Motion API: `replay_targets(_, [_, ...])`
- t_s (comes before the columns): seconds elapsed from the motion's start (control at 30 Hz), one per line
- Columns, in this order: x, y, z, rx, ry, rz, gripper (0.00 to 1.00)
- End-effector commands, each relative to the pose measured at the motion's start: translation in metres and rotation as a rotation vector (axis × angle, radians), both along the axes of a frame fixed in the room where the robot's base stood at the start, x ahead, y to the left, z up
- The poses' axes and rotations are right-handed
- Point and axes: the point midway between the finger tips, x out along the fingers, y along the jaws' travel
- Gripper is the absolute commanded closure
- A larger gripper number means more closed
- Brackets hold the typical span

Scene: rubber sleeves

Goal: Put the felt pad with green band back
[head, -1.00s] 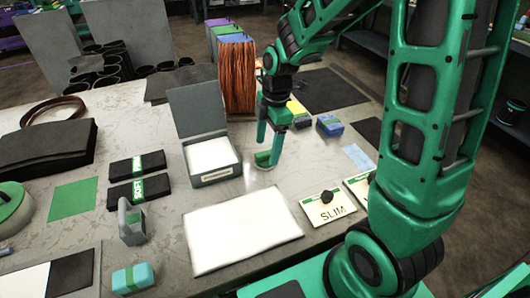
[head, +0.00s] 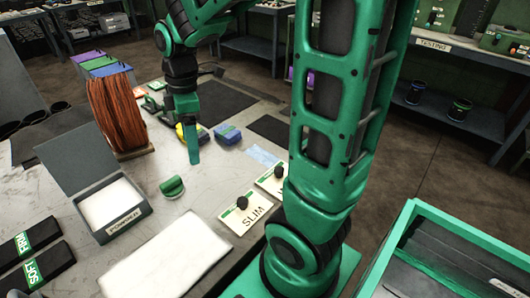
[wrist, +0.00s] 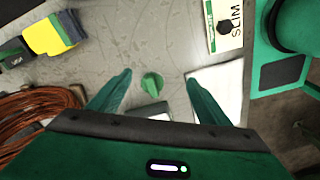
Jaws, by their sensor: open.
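A small rounded green pad with a lighter green band (head: 172,187) sits on the grey table, just right of the open powder box (head: 112,203). I take it for the felt pad. It also shows in the wrist view (wrist: 152,84), between and beyond my fingertips. My gripper (head: 194,160) is open and empty, above the table and apart from the pad. In the wrist view my gripper (wrist: 158,80) has its two green fingers spread on either side of the pad, touching nothing.
A white mat (head: 168,255) lies in front of the box. Plates with black knobs, one marked SLIM (head: 244,216), lie to the right. Blue (head: 228,134) and yellow blocks and a copper coil (head: 120,112) stand behind. Black pads with green labels (head: 25,245) lie left.

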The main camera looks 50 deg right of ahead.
Motion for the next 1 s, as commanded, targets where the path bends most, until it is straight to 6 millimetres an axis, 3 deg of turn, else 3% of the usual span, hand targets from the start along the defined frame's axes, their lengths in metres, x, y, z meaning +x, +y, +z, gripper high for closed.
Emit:
replay_targets(0.1, [-0.047, -0.040, 0.009, -0.024, 0.017, -0.404, 0.29])
replay_targets(0.2, [-0.089, -0.067, 0.012, -0.037, 0.035, -0.757, 0.29])
replay_targets(0.4, [-0.162, -0.097, 0.007, -0.046, 0.066, -1.350, 0.29])
replay_targets(0.5, [-0.185, -0.102, 0.004, -0.046, 0.078, -1.536, 0.29])
replay_targets(0.67, [-0.201, -0.107, 0.001, -0.047, 0.087, -1.669, 0.29])
replay_targets(1.0, [-0.201, -0.107, 0.001, -0.048, 0.087, -1.676, 0.29])
